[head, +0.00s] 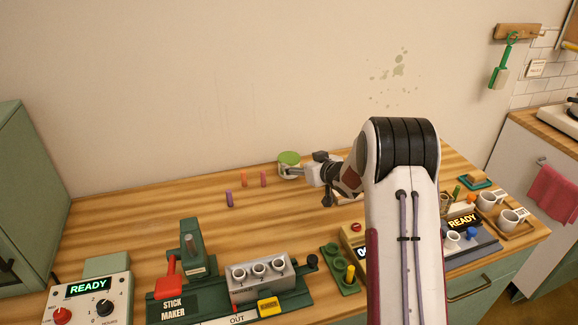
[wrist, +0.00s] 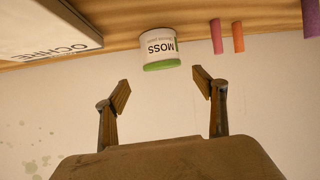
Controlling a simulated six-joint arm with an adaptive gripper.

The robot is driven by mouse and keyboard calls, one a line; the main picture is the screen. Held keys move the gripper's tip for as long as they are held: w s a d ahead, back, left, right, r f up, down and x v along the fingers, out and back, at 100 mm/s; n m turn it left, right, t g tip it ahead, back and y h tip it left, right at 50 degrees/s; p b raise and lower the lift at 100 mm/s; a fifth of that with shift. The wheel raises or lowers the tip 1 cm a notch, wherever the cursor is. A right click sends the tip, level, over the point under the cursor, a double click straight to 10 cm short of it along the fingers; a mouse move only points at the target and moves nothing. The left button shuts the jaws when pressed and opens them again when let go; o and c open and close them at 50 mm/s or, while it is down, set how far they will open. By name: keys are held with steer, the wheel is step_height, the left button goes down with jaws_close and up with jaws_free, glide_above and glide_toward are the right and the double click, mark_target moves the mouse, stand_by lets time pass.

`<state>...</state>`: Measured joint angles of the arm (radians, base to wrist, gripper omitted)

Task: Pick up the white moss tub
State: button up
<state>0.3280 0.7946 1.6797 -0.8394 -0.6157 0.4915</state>
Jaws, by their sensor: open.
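The white moss tub (head: 289,170) with a green lid stands near the back of the wooden table in the head view. In the wrist view the tub (wrist: 158,45) shows upside down, with the word MOSS on its side. My gripper (wrist: 164,90) is open, its two fingers apart, with the tub ahead of the gap between the fingertips. The fingers do not appear to touch it. In the head view my gripper (head: 304,171) is just right of the tub, and my arm hides part of the table behind it.
Purple, orange and pink sticks (head: 263,179) stand left of the tub. A box lettered OCHRE (wrist: 45,28) is beside the tub in the wrist view. The stick maker (head: 225,297) and a READY box (head: 88,307) are at the front. The table's back left is clear.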

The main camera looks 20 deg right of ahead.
mark_target(293, 164)
steer(key=shift+w+a+f+y, duration=0.15)
steer(key=shift+f+y, duration=0.1)
steer(key=shift+f, duration=0.45)
steer(key=shift+w+f+y, duration=0.15)
steer(key=shift+f+y, duration=0.1)
steer(key=shift+f, duration=0.4)
steer(key=shift+w, duration=0.1)
steer(key=shift+x, duration=1.2)
steer(key=shift+w+f, duration=0.1)
steer(key=shift+w, duration=0.05)
steer(key=shift+x, duration=2.4)
steer(key=shift+w, duration=0.1)
steer(key=c, duration=1.4)
steer(key=shift+r, duration=0.2)
steer(key=shift+c, duration=0.4)
steer(key=shift+r, duration=0.15)
